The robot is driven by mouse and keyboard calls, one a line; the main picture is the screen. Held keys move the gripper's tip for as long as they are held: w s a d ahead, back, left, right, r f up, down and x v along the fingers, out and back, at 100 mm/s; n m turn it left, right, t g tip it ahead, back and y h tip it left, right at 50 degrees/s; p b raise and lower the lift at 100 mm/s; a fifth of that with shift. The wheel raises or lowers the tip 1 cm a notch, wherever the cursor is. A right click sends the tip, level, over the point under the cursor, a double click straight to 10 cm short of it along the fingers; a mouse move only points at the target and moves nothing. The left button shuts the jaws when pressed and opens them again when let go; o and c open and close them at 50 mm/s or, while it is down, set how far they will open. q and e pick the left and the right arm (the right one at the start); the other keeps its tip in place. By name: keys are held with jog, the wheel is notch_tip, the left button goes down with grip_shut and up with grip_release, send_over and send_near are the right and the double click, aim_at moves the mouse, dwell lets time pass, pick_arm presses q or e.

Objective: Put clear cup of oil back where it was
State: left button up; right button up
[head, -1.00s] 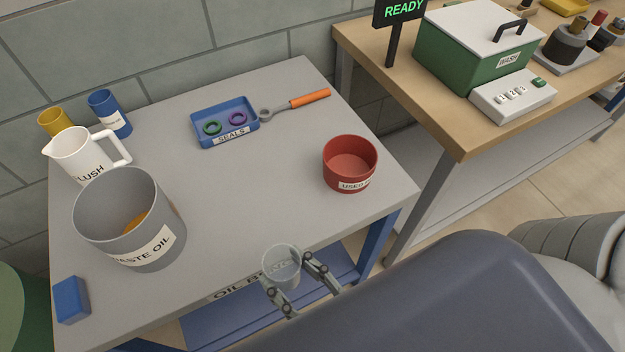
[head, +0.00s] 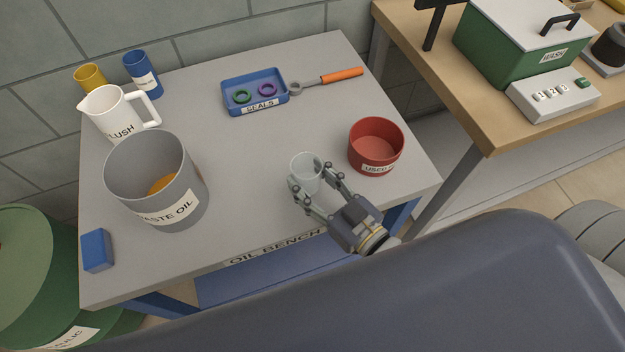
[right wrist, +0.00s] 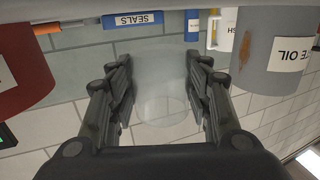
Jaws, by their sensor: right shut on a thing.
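A clear cup (head: 304,163) is between the fingers of my right gripper (head: 307,176), over the front middle of the grey oil bench (head: 250,190). It also shows in the right wrist view (right wrist: 163,98), where the picture is upside down. The right gripper is shut on the cup from both sides. The cup looks upright and see-through; I see no coloured oil in it. I cannot tell whether its bottom touches the bench. My left gripper is not in view.
A red container (head: 376,150) stands close right of the cup. A grey waste oil bucket (head: 160,195), white flush jug (head: 112,115), blue cup (head: 142,78), yellow cup (head: 90,80) and blue block (head: 97,250) are left. A blue seals tray (head: 254,92) and orange-handled tool (head: 342,75) lie behind.

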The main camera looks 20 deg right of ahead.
aim_at(312, 185)
jog(key=shift+w+d, duration=0.25)
jog(key=shift+w, duration=0.3)
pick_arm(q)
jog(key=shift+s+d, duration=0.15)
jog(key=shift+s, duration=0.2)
pick_arm(e)
jog(key=shift+f, duration=1.8)
jog(key=shift+f, duration=0.15)
jog(key=o, duration=1.1)
jog(key=shift+c, duration=0.2)
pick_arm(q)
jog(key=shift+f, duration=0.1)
